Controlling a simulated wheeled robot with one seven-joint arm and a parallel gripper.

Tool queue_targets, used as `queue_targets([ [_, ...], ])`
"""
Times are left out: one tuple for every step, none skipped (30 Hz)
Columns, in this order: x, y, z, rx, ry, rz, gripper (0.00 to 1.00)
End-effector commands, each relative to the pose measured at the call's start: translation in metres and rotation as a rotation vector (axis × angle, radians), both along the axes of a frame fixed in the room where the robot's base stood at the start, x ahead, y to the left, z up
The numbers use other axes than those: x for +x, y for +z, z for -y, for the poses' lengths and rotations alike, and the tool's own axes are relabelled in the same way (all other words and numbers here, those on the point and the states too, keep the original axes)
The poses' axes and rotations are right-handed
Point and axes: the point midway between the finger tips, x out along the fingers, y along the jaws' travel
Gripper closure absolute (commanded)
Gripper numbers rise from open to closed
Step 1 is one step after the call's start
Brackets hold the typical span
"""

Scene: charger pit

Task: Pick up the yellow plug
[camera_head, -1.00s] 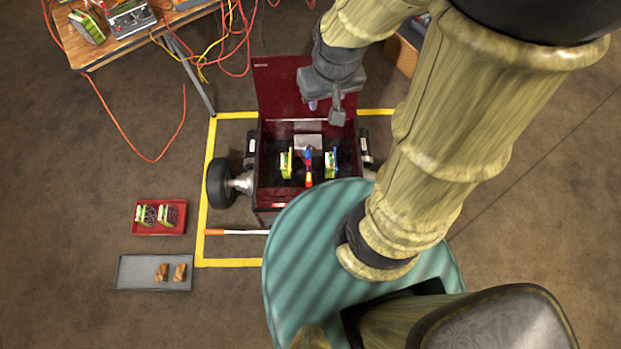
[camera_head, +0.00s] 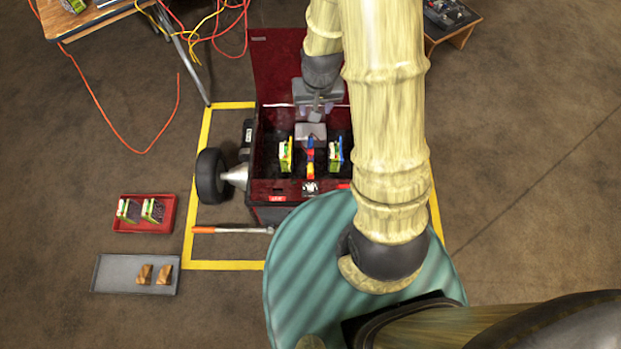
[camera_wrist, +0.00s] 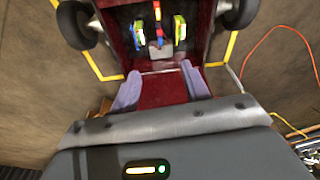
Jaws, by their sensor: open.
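A dark red open box (camera_head: 266,188) stands on the floor. In its middle is a narrow upright row of coloured pieces in blue, red and yellow. The small yellow piece (camera_head: 310,155) there looks like the yellow plug, but it is too small to be sure. The coloured row also shows at the top of the wrist view. My gripper (camera_head: 316,112) is over the box's back part, behind the coloured row and apart from it. In the wrist view my gripper (camera_wrist: 160,88) has its two pale fingers wide apart and nothing between them, with a dark red panel beyond.
Green-and-yellow blocks (camera_head: 286,155) stand on both sides of the row. The raised red lid (camera_head: 275,70) is behind. A wheel (camera_head: 211,176) and an orange-handled bar (camera_head: 220,230) are at left. A red tray (camera_head: 145,227) and grey tray (camera_head: 115,287) lie farther left.

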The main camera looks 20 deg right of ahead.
Motion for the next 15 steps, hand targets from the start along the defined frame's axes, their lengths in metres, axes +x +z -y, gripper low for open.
queue_targets([
  [0.005, -0.041, -0.001, 0.000, -0.008, -0.008, 0.54],
  [0.007, -0.056, -0.001, -0.001, -0.013, -0.013, 0.54],
  [0.011, -0.075, -0.001, -0.001, -0.022, -0.016, 0.54],
  [0.013, -0.090, -0.001, -0.001, -0.029, -0.018, 0.54],
  [0.015, -0.105, -0.001, -0.001, -0.035, -0.022, 0.54],
  [0.018, -0.125, -0.001, -0.002, -0.043, -0.025, 0.54],
  [0.020, -0.141, -0.001, -0.003, -0.049, -0.027, 0.54],
  [0.021, -0.156, -0.001, -0.003, -0.055, -0.031, 0.54],
  [0.024, -0.177, -0.001, -0.004, -0.065, -0.034, 0.54],
  [0.025, -0.192, -0.001, -0.005, -0.071, -0.036, 0.54],
  [0.026, -0.207, -0.001, -0.005, -0.077, -0.039, 0.54],
  [0.028, -0.227, 0.000, -0.007, -0.084, -0.042, 0.54],
  [0.029, -0.240, 0.000, -0.008, -0.091, -0.044, 0.54],
  [0.029, -0.252, 0.000, -0.009, -0.096, -0.046, 0.54],
  [0.030, -0.266, 0.001, -0.010, -0.103, -0.047, 0.54],
])
